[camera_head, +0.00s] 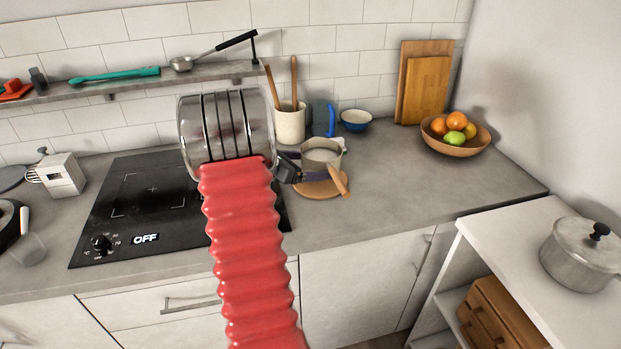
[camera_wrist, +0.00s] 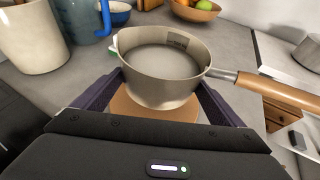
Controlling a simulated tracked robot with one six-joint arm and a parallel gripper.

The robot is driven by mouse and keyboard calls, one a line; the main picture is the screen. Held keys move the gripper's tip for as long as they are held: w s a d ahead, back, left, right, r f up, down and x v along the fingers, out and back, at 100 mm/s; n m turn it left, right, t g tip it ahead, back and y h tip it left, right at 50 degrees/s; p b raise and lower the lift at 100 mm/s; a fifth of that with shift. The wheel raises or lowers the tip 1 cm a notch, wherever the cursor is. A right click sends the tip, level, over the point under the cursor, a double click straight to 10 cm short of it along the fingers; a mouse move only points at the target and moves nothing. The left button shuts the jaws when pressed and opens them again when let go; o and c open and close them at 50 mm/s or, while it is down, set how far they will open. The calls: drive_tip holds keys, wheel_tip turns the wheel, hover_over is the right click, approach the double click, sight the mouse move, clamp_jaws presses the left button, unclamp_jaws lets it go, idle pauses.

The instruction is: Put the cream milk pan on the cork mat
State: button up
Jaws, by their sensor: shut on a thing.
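The cream milk pan (camera_head: 321,152) is upright, with a wooden handle pointing toward the front right in the head view. In the wrist view the pan (camera_wrist: 162,82) sits between the two dark fingers of my gripper (camera_wrist: 160,92), which is shut on its body from both sides. The round cork mat (camera_head: 318,191) lies on the counter under the pan; part of it also shows in the wrist view (camera_wrist: 150,113). I cannot tell whether the pan's base touches the mat or hangs just above it. The pan and gripper hide part of the mat.
Behind the pan are a cream utensil crock (camera_head: 290,126), a blue-handled jug (camera_head: 324,118) and a blue bowl (camera_head: 356,121). A black cooktop (camera_head: 130,205) lies left. A fruit bowl (camera_head: 455,146) stands right. The counter (camera_head: 410,190) right of the mat is clear.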

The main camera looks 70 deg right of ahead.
drive_tip(key=shift+r, duration=0.1)
drive_tip(key=shift+f, duration=1.85)
drive_tip(key=shift+f, duration=0.1)
drive_tip(key=o, duration=1.7)
drive_tip(key=shift+f, duration=0.1)
drive_tip(key=shift+o, duration=0.2)
drive_tip(key=v, duration=1.2)
